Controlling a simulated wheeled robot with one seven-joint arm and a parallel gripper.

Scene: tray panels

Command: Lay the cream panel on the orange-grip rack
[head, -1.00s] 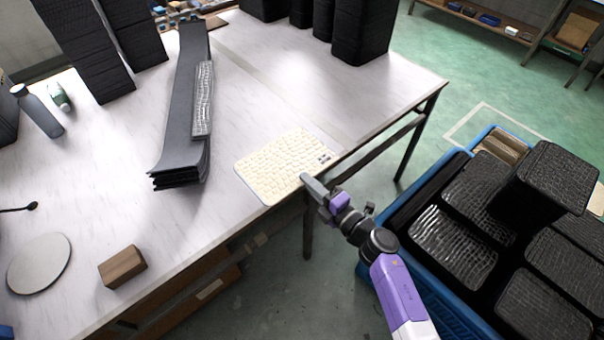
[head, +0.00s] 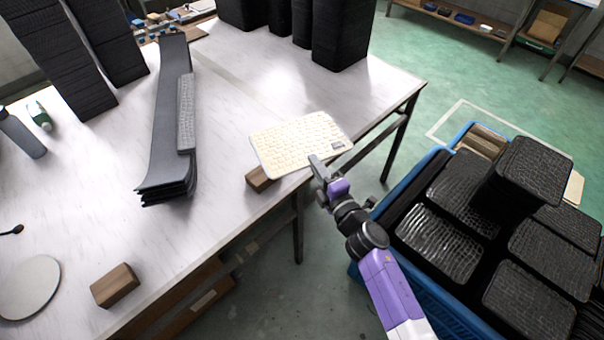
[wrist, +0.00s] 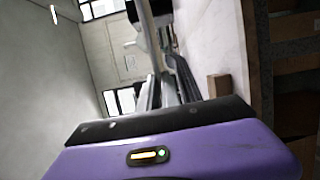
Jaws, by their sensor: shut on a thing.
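The cream panel (head: 295,140) has a crocodile-like texture and a small dark label near its right edge. My gripper (head: 316,163) is shut on its near edge and holds it above the table's front edge, roughly flat and slightly tilted. A wooden block (head: 260,179) shows on the table just below the panel's near left corner; the panel partly hides it. In the wrist view the panel cannot be clearly made out. I cannot pick out any rack with orange grips.
A second wooden block (head: 115,286) and a round grey disc (head: 30,287) lie at the table's left. A long stack of dark strips (head: 166,130) lies mid-table, with tall black stacks (head: 341,35) behind. A blue crate (head: 371,232) of black panels stands right.

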